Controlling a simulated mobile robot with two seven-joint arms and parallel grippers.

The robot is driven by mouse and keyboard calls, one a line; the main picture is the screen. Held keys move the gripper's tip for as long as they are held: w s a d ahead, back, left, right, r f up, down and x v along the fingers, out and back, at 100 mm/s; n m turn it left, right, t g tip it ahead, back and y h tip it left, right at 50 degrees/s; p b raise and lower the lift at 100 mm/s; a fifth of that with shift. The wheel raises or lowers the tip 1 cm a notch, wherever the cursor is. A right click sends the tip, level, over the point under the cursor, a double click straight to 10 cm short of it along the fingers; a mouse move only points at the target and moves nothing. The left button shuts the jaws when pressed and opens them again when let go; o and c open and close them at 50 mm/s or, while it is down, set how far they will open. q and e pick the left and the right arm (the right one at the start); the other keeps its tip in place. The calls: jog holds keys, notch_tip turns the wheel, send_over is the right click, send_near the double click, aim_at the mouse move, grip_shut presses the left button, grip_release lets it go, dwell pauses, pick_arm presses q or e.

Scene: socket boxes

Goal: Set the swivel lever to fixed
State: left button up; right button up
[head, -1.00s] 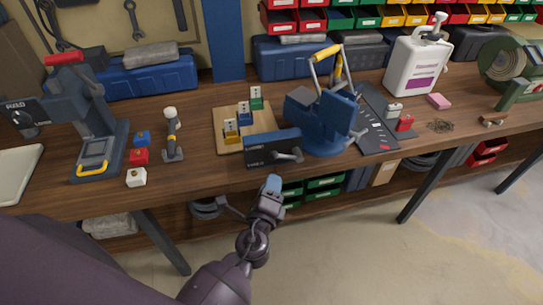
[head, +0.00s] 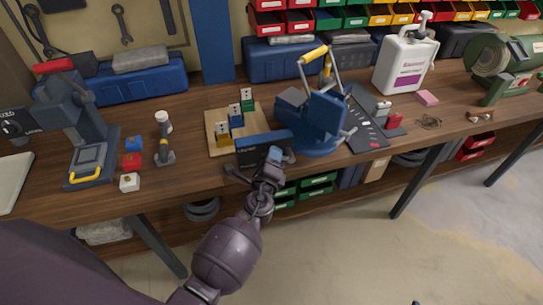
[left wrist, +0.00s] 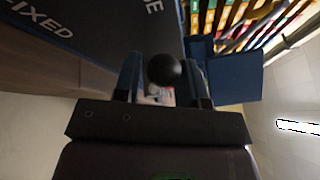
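A dark panel with a blue top (head: 250,150) sits at the front of the blue vise (head: 318,125) on the bench. In the left wrist view the panel (left wrist: 105,28) shows the word FIXED at the far left and a partly cut-off word ending in E nearer the top middle. The swivel lever's round black knob (left wrist: 164,70) is between the fingers of my left gripper (left wrist: 165,82). Small gaps seem to show on both sides. In the head view my left gripper (head: 273,155) is at the panel's front and hides most of the lever.
A wooden board with colored blocks (head: 222,142) stands behind the panel. The bench front edge is close below the panel.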

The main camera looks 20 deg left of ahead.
pick_arm(q)
jog(key=shift+w, duration=0.2)
pick_arm(e)
jog(key=shift+s, duration=0.15)
pick_arm(q)
jog(key=c, duration=0.6)
grip_shut()
pick_arm(e)
jog(key=shift+w+a+r, duration=0.1)
jog(key=shift+w+r, duration=0.1)
jog(key=shift+w, duration=0.3)
